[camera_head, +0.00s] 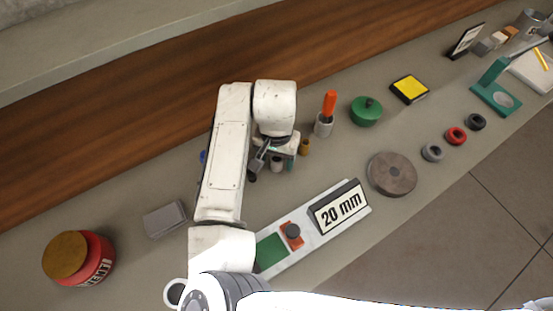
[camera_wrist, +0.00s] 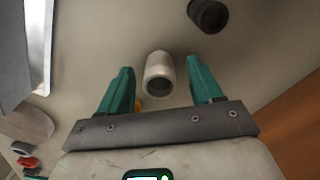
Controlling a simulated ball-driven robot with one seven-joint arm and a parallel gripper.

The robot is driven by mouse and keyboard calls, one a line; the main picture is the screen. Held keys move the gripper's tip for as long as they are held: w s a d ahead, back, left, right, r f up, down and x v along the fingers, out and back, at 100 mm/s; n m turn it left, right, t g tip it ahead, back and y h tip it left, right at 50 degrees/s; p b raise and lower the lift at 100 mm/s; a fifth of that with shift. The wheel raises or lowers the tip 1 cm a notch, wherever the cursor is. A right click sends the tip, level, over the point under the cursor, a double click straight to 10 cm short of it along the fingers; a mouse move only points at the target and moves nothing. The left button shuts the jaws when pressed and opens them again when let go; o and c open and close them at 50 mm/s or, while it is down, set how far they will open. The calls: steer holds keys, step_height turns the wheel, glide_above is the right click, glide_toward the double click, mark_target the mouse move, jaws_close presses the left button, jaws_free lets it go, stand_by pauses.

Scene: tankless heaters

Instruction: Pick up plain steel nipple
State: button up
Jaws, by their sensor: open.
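A short pale grey steel cylinder (camera_wrist: 160,66), which looks like the plain steel nipple, stands on the counter with its open end showing in the wrist view. My gripper (camera_wrist: 158,78) is open, with its green fingers apart on either side of the cylinder in the picture. No contact shows, and the remaining height gap is hard to judge. In the head view the cylinder (camera_head: 277,165) is just below my gripper (camera_head: 278,153), partly hidden by it. A dark ring-like nipple (camera_wrist: 208,15) stands near it, and a brass piece (camera_head: 304,146) stands to the right.
A grey cup with an orange-handled tool (camera_head: 329,103) and a green lidded pot (camera_head: 366,111) stand to the right. A grey box (camera_head: 165,219) is left.

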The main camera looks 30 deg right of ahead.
steer(key=shift+c, duration=0.2)
steer(key=c, duration=1.1)
steer(key=shift+r, duration=0.1)
